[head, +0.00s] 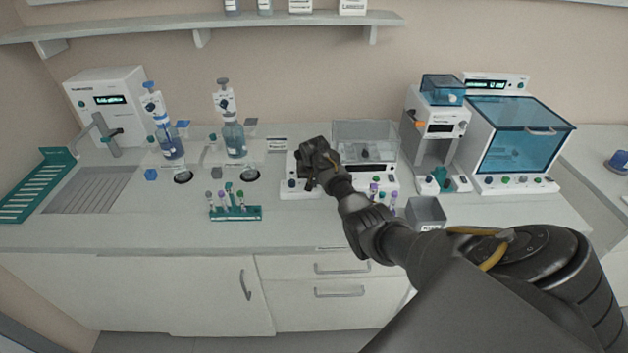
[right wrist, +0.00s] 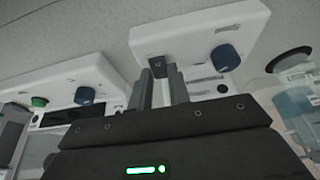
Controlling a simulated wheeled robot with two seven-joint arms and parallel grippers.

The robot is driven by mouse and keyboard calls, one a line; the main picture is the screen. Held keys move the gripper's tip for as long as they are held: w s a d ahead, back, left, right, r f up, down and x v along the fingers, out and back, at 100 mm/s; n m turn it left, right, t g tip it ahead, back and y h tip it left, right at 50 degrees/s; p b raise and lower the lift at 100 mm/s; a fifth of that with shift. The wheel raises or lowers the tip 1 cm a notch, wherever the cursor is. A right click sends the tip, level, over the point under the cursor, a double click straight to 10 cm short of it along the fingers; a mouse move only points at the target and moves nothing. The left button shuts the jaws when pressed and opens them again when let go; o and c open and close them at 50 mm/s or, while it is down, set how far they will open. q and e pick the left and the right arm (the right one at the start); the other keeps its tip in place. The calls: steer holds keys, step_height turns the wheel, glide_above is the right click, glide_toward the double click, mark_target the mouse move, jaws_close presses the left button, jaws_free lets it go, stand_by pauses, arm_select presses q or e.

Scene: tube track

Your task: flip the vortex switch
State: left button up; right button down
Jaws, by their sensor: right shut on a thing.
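The vortex mixer (head: 290,187) is a small white unit on the bench, mostly hidden behind my right gripper in the head view. In the right wrist view its white housing (right wrist: 195,55) carries a round blue knob (right wrist: 228,57) and a small dark switch (right wrist: 156,68). My right gripper (head: 310,172) is over the mixer. In the right wrist view the two fingers of the right gripper (right wrist: 161,82) are close together at the switch, with a narrow gap between them. Which way the switch is set cannot be made out. My left gripper is not in view.
A white instrument with a clear cover (head: 365,140) stands just right of the mixer. A green tube rack (head: 235,213) is at the front left, and a grey bin (head: 427,212) at the front right. Two bottle dispensers (head: 234,137) stand further left.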

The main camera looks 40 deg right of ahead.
steer(key=shift+w+d+g, duration=0.1)
steer(key=shift+w+g, duration=0.05)
steer(key=shift+g, duration=0.25)
steer(key=g+y+b, duration=0.1)
steer(key=b, duration=0.4)
steer(key=shift+w+d+f+g+y, duration=0.2)
steer(key=shift+w+g+y, duration=0.05)
steer(key=shift+g+y, duration=0.15)
steer(key=shift+r+b, duration=0.15)
steer(key=shift+b, duration=0.25)
steer(key=shift+r, duration=0.15)
steer(key=c, duration=1.3)
jaws_free()
